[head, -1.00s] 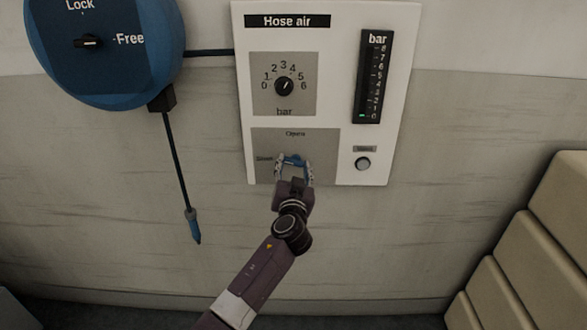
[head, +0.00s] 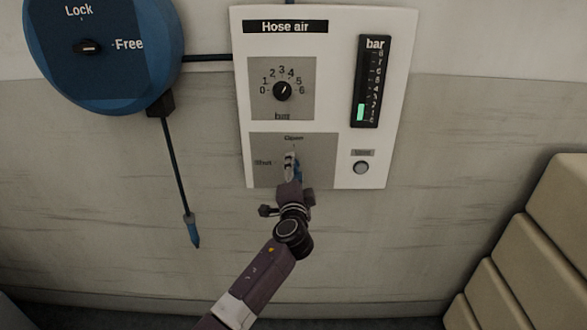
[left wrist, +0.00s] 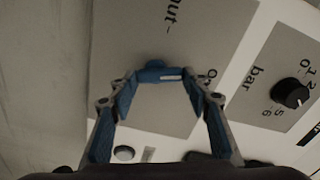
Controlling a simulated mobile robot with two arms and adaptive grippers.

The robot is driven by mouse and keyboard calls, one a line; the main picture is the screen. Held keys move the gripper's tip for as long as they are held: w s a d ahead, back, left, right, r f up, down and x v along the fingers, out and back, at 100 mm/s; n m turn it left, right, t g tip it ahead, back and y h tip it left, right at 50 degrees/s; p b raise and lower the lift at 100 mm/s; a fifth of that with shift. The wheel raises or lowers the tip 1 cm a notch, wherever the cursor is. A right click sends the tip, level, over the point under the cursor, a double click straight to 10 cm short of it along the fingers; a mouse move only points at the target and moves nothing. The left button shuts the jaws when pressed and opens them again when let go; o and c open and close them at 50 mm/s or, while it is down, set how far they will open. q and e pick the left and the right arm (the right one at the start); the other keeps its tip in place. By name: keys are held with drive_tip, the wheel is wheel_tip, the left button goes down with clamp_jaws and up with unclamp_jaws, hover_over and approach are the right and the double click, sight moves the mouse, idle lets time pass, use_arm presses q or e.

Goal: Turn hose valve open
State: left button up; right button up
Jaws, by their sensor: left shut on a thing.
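The hose valve sits on a grey plate (head: 320,150) at the bottom of the white panel, marked Shut at left and Open at top. In the left wrist view its blue handle (left wrist: 155,72) lies between my fingertips. My left gripper (head: 292,164) is shut on the handle. It also shows in the left wrist view (left wrist: 158,76), with a finger on either side. In the head view the fingers line up roughly up and down, towards the Open mark, and largely hide the handle. My right gripper is not in view.
The bar gauge (head: 371,82) shows a short green column near its bottom. A pressure dial (head: 282,91) is above the valve, a round button (head: 361,168) to its right. A blue reel (head: 105,50) with a hanging hose (head: 178,165) is at left, beige steps (head: 535,240) at right.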

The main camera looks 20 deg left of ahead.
use_arm(q)
drive_tip(key=shift+d+m+p, duration=0.15)
drive_tip(key=shift+m+p, duration=0.35)
drive_tip(key=shift+m, duration=1.4)
drive_tip(key=o, duration=1.2)
drive_tip(key=shift+c, duration=0.2)
drive_tip(key=shift+s, duration=0.1)
drive_tip(key=v, duration=1.2)
